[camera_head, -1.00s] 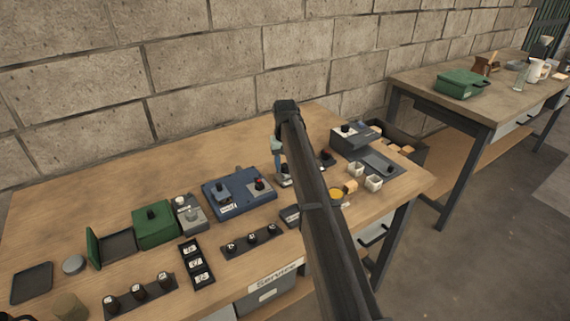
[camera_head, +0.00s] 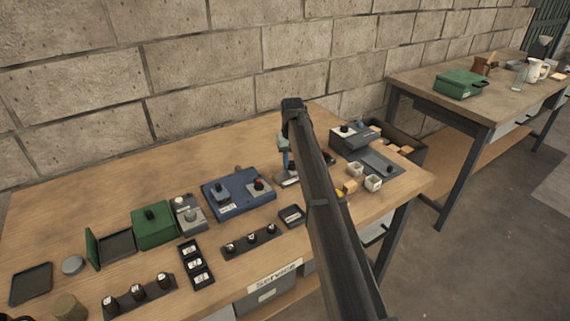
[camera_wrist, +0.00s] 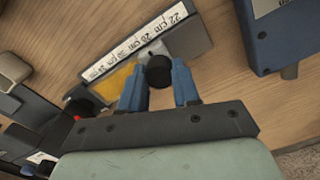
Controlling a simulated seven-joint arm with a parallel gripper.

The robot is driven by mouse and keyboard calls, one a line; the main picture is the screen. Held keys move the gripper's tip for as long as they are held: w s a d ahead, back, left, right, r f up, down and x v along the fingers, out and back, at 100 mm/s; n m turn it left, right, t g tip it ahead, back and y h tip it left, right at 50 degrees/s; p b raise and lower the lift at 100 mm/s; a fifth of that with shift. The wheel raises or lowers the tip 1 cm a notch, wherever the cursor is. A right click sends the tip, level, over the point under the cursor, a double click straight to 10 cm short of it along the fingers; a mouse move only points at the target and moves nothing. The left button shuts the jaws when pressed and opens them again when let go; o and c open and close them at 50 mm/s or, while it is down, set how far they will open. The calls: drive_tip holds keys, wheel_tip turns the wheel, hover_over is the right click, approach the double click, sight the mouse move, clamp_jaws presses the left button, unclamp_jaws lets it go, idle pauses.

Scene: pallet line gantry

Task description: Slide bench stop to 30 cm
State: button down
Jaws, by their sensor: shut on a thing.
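The bench stop shows in the wrist view as a small slider with a black knob (camera_wrist: 159,71) on a grey rail (camera_wrist: 188,40). A white scale (camera_wrist: 135,42) with cm labels runs along the rail, with 22 cm at the upper right end and higher numbers toward the lower left. The slider sits around the 26 to 30 cm labels; its exact reading cannot be told. My gripper (camera_wrist: 159,88) has its blue fingers shut on the knob, one on each side. In the head view my gripper (camera_head: 285,162) is low over the bench, and my arm hides much of the rail.
A blue device (camera_head: 238,192) stands left of my gripper on the bench (camera_head: 110,190). A grey machine (camera_head: 350,138) and small white cups (camera_head: 373,183) stand to the right. A black tray (camera_head: 292,216) lies in front. In the wrist view a yellow strip (camera_wrist: 117,82) lies beside the scale.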

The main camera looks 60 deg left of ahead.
drive_tip(key=w, duration=0.5)
drive_tip(key=c, duration=0.8)
unclamp_jaws()
drive_tip(key=shift+r, duration=0.1)
wheel_tip(320, 180, up, 14)
